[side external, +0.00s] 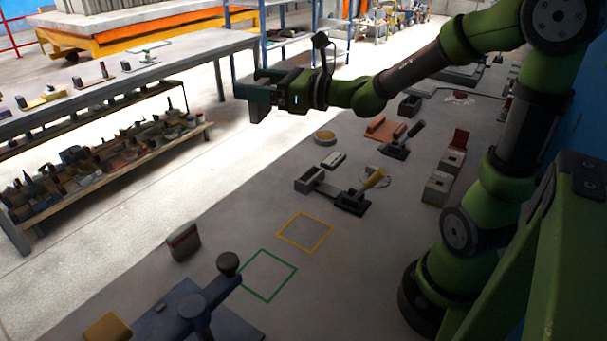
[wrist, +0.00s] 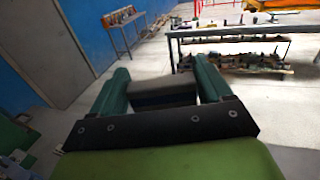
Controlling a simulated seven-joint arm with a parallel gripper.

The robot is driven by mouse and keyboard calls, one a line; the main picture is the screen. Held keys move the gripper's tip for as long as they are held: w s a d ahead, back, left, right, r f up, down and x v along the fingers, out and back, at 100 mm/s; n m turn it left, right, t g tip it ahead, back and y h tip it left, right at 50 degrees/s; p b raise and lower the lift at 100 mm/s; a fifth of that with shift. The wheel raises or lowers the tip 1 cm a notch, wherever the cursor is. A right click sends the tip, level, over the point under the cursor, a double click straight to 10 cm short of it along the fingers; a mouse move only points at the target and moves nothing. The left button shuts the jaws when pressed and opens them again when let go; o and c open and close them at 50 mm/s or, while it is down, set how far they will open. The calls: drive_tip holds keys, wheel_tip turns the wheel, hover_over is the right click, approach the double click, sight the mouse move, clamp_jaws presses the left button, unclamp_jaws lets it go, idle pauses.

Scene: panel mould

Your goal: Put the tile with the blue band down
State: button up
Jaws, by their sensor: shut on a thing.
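My gripper (side external: 261,92) is raised well above the far side of the grey table, with its fingers pointing left in the side view. In the wrist view my gripper (wrist: 161,72) is shut on a dark grey tile (wrist: 164,86), which sits between the two green fingers. A darker, perhaps dark blue, strip runs along the tile's near side; its colour is hard to tell. A yellow square outline (side external: 305,232) and a green square outline (side external: 268,275) lie bare on the table.
A grey block with a reddish band (side external: 183,241) stands at the table's left edge. A lever device (side external: 195,308) on a blue plate and a yellow block (side external: 107,327) are in front. A tool with a yellow handle (side external: 374,178), trays and small parts lie behind the outlines.

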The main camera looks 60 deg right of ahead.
drive_tip(key=shift+d, duration=0.4)
drive_tip(key=shift+a, duration=0.3)
drive_tip(key=w+a+f+n+y, duration=0.1)
drive_tip(key=w+a+f, duration=0.1)
drive_tip(key=f, duration=0.7)
drive_tip(key=w+a+f+g+y, duration=0.1)
drive_tip(key=w+a+f, duration=0.1)
drive_tip(key=a+f, duration=0.3)
wheel_tip(320, 180, down, 4)
drive_tip(key=shift+f+n+y, duration=0.25)
drive_tip(key=shift+n+y, duration=0.05)
drive_tip(key=shift+n, duration=0.1)
drive_tip(key=shift+m+h, duration=0.4)
drive_tip(key=shift+h, duration=0.1)
drive_tip(key=shift+w+d+f, duration=0.1)
drive_tip(key=shift+w+f, duration=0.05)
drive_tip(key=shift+f, duration=0.6)
drive_tip(key=shift+w+d+f, duration=0.1)
drive_tip(key=shift+w+f, duration=0.05)
drive_tip(key=shift+f, duration=0.65)
drive_tip(key=shift+w+d+f, duration=0.1)
drive_tip(key=shift+w+f, duration=0.05)
drive_tip(key=shift+f, duration=2.7)
drive_tip(key=shift+f, duration=0.1)
drive_tip(key=o, duration=1)
drive_tip(key=shift+o, duration=0.2)
